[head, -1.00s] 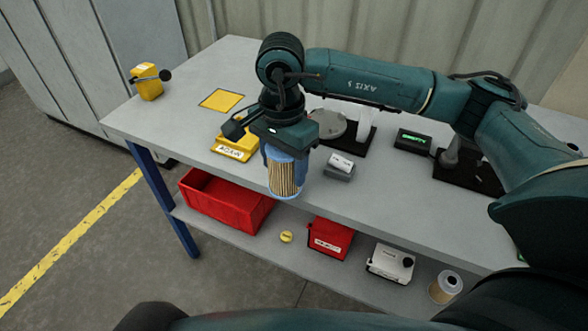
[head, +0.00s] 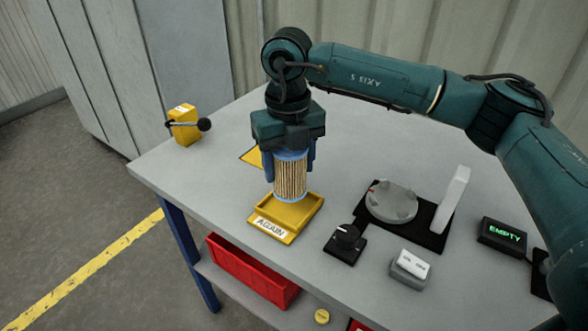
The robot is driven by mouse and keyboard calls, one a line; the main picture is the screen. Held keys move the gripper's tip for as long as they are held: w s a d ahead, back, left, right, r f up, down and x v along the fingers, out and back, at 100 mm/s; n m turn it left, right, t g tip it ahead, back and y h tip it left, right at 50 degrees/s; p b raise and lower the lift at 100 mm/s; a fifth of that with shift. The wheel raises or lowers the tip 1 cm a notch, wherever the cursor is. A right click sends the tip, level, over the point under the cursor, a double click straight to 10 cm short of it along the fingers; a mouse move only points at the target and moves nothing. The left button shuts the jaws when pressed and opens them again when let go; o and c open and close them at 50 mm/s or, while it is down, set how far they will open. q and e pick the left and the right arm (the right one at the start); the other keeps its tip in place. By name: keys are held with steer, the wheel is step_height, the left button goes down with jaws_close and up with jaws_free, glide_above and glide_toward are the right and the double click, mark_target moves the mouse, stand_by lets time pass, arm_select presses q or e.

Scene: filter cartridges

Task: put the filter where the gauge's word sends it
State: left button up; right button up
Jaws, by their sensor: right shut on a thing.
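The filter (head: 290,180) is a pleated tan cylinder with blue end caps. My right gripper (head: 290,163) is shut on it from above and holds it upright. Its lower end is over the yellow tray (head: 264,216) labelled "AGAIN"; I cannot tell whether it touches the tray floor. A small black display (head: 502,237) at the right reads "EMPTY" in green. A round grey dial-like fixture (head: 391,202) sits on a black plate beside an upright white piece. My left gripper is not in view.
A yellow square (head: 251,157) lies behind the gripper, partly hidden. A black knob box (head: 345,243) and a grey-white switch box (head: 410,267) sit in front. A red bin (head: 250,270) is below on the shelf.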

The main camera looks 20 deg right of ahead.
steer(key=shift+w+f, duration=0.1)
steer(key=shift+w, duration=0.15)
steer(key=shift+s+f+b, duration=0.15)
steer(key=shift+f+b, duration=0.45)
steer(key=shift+f, duration=0.15)
steer(key=shift+f+b, duration=0.5)
steer(key=shift+f, duration=0.2)
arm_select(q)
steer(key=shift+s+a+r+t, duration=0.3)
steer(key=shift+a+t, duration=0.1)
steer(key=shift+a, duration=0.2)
arm_select(e)
steer(key=shift+f, duration=0.15)
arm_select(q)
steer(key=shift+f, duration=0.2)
arm_select(e)
steer(key=shift+f+b, duration=0.15)
steer(key=shift+b, duration=0.15)
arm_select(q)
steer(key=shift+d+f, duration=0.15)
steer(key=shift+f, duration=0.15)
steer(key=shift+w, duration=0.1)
arm_select(e)
steer(key=shift+f, duration=0.15)
